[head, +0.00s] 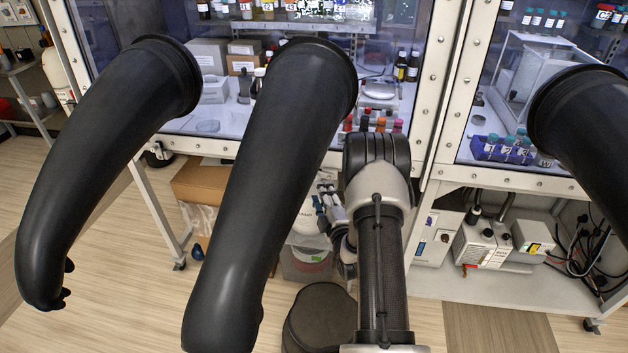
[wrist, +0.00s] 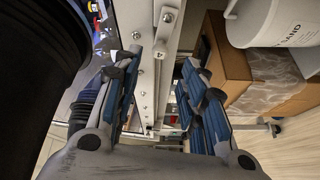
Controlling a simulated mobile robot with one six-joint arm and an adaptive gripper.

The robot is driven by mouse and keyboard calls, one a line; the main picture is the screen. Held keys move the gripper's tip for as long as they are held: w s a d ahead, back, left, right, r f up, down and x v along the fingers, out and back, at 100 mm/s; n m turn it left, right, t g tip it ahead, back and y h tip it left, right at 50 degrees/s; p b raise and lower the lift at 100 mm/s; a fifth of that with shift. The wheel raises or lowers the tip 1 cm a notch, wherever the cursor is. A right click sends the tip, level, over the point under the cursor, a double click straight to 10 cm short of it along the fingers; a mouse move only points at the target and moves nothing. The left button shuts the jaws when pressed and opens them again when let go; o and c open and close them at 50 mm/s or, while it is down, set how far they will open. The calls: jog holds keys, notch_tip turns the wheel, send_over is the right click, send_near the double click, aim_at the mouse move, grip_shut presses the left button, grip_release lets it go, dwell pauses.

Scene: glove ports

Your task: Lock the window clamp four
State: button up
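My gripper (head: 327,208) is low in front of the glove box, partly hidden behind the middle glove and my arm in the head view. In the wrist view my gripper (wrist: 160,66) shows two blue-padded fingers spread apart with nothing between them. The white window frame (wrist: 150,75) with round bolts runs up between and beyond the fingers. A small dark fitting (wrist: 122,56) sits at the left fingertip; I cannot tell whether it is a clamp or whether it touches the finger.
Long black gloves (head: 110,150), (head: 275,180) hang out from the ports, with another at right (head: 590,120). A black glove (wrist: 35,70) fills the wrist view's left. A cardboard box (head: 200,183) and a white bucket (wrist: 275,20) are under the glove box.

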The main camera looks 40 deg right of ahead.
aim_at(322, 176)
jog(key=b+x, duration=0.1)
jog(key=x, duration=0.7)
jog(key=shift+w+d+b, duration=0.15)
jog(key=shift+w+b, duration=0.15)
jog(key=shift+b, duration=0.05)
jog(key=shift+c, duration=0.6)
grip_shut()
